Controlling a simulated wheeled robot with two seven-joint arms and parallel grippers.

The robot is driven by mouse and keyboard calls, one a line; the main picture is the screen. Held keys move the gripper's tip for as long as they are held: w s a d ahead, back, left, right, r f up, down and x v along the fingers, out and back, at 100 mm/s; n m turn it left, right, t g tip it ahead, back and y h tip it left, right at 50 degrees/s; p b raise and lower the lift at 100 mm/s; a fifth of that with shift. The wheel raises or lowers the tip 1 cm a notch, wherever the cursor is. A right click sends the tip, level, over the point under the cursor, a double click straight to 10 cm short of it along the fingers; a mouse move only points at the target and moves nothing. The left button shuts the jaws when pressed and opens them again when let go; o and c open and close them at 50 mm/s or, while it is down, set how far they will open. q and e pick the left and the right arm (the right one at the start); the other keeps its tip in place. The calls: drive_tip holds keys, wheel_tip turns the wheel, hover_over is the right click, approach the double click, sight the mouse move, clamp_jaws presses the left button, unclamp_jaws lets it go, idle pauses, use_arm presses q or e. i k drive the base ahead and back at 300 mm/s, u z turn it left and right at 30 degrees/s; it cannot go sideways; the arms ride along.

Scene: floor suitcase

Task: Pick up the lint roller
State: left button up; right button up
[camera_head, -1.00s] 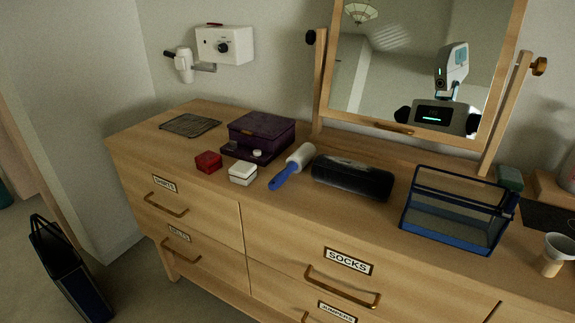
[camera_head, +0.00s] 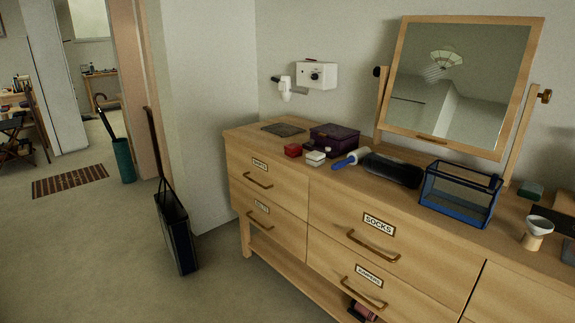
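The lint roller (camera_head: 351,158) lies on top of the wooden dresser (camera_head: 334,196), with its blue handle toward the front left and its white roll toward the back right. It lies just left of a dark cylindrical case (camera_head: 392,169); I cannot tell whether they touch. Neither of my grippers is in view.
A tilting mirror (camera_head: 462,85) stands behind. A dark bag (camera_head: 176,230) stands on the floor left of the dresser. Open floor (camera_head: 110,260) lies further left.

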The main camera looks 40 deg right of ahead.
sight(356, 157)
drive_tip(key=u, duration=0.35)
drive_tip(key=i, duration=1)
drive_tip(key=z, duration=0.85)
drive_tip(key=i, duration=1.05)
drive_tip(key=z, duration=1.1)
